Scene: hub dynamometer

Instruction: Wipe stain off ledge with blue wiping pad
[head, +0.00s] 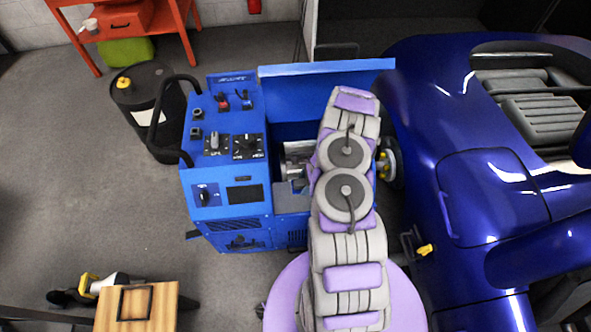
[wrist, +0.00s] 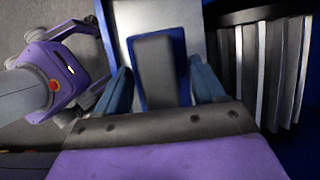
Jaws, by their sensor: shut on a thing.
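My gripper (wrist: 158,68) shows in the wrist view, its two blue-grey fingers on either side of the wiping pad (wrist: 161,58). The pad has a dark grey back and blue edges, and the fingers are shut on it. A pale, blue-edged surface that looks like the ledge (wrist: 127,16) lies beyond the pad. I cannot tell whether the pad touches it. No stain can be made out; the pad and gripper may cover it. In the head view my arm hides the gripper and pad, and part of a grey ledge (head: 289,200) shows at the blue machine's front.
The blue dynamometer cabinet (head: 228,208) with knobs stands left of my arm. A blue car (head: 465,150) is close on the right. A black drum (head: 150,95), a red workbench (head: 180,28) and a wooden stool (head: 160,300) stand left. Grey slats (wrist: 265,70) show in the wrist view.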

